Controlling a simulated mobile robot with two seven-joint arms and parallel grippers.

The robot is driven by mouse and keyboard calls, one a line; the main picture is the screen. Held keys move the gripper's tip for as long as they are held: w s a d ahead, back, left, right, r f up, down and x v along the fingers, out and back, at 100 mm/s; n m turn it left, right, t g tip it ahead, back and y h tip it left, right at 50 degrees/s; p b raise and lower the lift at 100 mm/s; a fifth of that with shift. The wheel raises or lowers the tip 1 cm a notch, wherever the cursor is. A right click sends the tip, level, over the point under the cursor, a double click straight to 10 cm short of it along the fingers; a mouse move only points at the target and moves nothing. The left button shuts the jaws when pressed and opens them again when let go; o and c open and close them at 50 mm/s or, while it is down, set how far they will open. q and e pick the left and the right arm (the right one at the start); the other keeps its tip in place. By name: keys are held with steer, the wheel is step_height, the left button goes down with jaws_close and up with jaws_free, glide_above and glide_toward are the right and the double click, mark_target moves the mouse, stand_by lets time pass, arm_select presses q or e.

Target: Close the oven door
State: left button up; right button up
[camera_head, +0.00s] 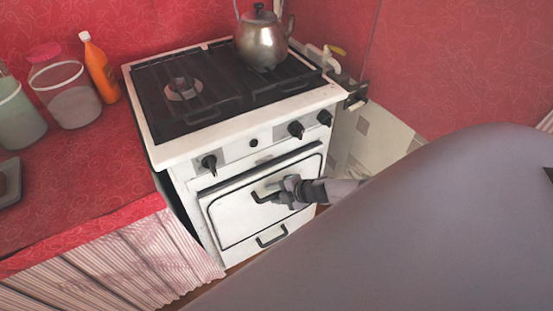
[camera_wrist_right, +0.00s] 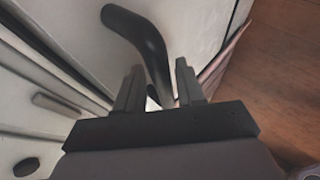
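The white oven door (camera_head: 236,217) is on the front of the white stove, with a dark line along its top edge. It looks shut or nearly shut; I cannot tell how wide any gap is. Its dark bar handle (camera_head: 262,197) runs across the upper part. My right gripper (camera_head: 284,190) is at the right part of this handle. In the right wrist view the curved dark handle (camera_wrist_right: 143,38) reaches down between the two spread fingers of my right gripper (camera_wrist_right: 159,88). Whether they touch it is unclear. My left gripper is not in view.
A metal kettle (camera_head: 262,42) stands on the stove top (camera_head: 160,150). Black knobs (camera_head: 209,162) line the front above the door. A lower drawer handle (camera_head: 272,237) is below it. The red counter (camera_head: 75,170) at left holds jars and an orange bottle (camera_head: 99,70).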

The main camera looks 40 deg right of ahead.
steer(key=shift+w+r, duration=0.2)
steer(key=shift+r, duration=0.05)
steer(key=shift+s+d+r+p, duration=0.25)
steer(key=shift+s+r+p, duration=0.15)
steer(key=shift+p, duration=0.2)
steer(key=p+v, duration=0.2)
steer(key=v, duration=0.2)
steer(key=shift+s, duration=0.3)
steer(key=shift+s+d+r, duration=0.25)
steer(key=shift+s+r, duration=0.1)
steer(key=shift+s, duration=0.25)
steer(key=s+a+r+m+t+y, duration=0.1)
steer(key=s+a+m, duration=0.3)
steer(key=a, duration=0.5)
steer(key=s+a+r+m, duration=0.1)
steer(key=s+a+m, duration=0.35)
steer(key=a, duration=0.35)
steer(key=s+d+r+m+h, duration=0.1)
steer(key=s+r+m+h, duration=0.1)
steer(key=s+r+m, duration=0.5)
steer(key=shift+s+m+h, duration=0.25)
steer(key=shift+m+h, duration=0.15)
steer(key=shift+m, duration=0.15)
